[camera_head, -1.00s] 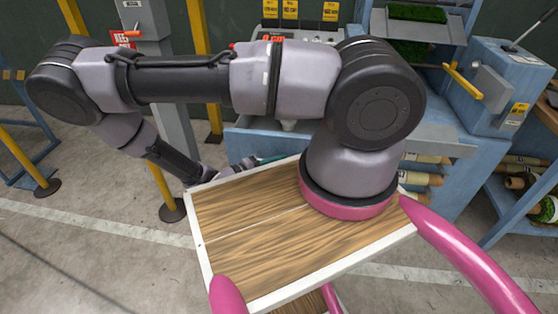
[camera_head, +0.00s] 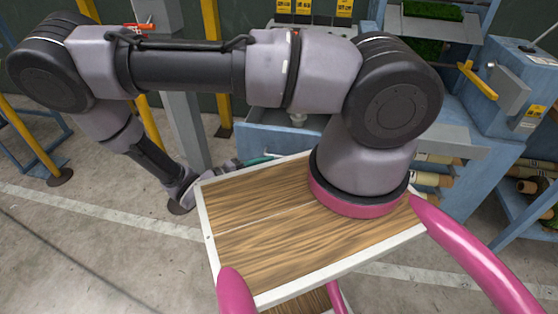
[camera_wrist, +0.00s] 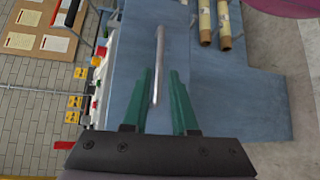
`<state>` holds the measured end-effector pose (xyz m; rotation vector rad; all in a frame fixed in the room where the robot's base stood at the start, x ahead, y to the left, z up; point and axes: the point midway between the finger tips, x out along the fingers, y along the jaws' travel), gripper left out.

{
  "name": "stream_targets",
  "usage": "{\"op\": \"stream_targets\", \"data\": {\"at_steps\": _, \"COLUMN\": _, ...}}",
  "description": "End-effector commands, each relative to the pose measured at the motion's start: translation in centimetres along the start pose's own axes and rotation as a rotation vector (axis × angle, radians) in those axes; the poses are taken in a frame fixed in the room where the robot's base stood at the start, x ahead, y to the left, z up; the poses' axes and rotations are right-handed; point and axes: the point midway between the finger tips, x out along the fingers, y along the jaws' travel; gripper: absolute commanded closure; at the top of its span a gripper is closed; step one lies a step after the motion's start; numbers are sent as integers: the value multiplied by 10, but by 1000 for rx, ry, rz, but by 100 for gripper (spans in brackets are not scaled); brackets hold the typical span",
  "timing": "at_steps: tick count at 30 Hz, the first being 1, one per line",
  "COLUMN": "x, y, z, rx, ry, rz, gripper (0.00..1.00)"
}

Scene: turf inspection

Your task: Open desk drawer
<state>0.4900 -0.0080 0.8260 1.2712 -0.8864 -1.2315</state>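The desk is blue and stands beyond my wooden-topped base in the head view (camera_head: 275,143). In the wrist view, a blue front panel (camera_wrist: 175,35) carries a straight silver bar handle (camera_wrist: 159,62). My gripper (camera_wrist: 161,72) has two green fingers, spread apart. The handle appears in the gap between them, closer to the left finger. I cannot tell whether the fingertips reach past the bar or touch it. In the head view my gripper (camera_head: 262,158) is mostly hidden behind the wooden top. The drawer's edges are not clear, so I cannot tell how far it is open.
Rolled turf samples (camera_head: 430,178) lie on shelves under the desk's right part. A blue box with a yellow lever (camera_head: 478,80) stands at the right. A grey post (camera_head: 188,125) and yellow posts (camera_head: 212,25) stand behind my arm.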

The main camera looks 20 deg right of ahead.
Motion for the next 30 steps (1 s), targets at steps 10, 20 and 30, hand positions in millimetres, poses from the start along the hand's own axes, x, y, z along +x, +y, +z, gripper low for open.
{"op": "stream_targets", "data": {"at_steps": 10, "x": -26, "y": 0, "z": 0, "rx": 1, "ry": -1, "rz": 0, "gripper": 74}}
{"op": "stream_targets", "data": {"at_steps": 20, "x": -26, "y": 0, "z": 0, "rx": 1, "ry": 0, "rz": 0, "gripper": 74}}
{"op": "stream_targets", "data": {"at_steps": 30, "x": -46, "y": 37, "z": -6, "rx": 17, "ry": -127, "rz": -194, "gripper": 74}}
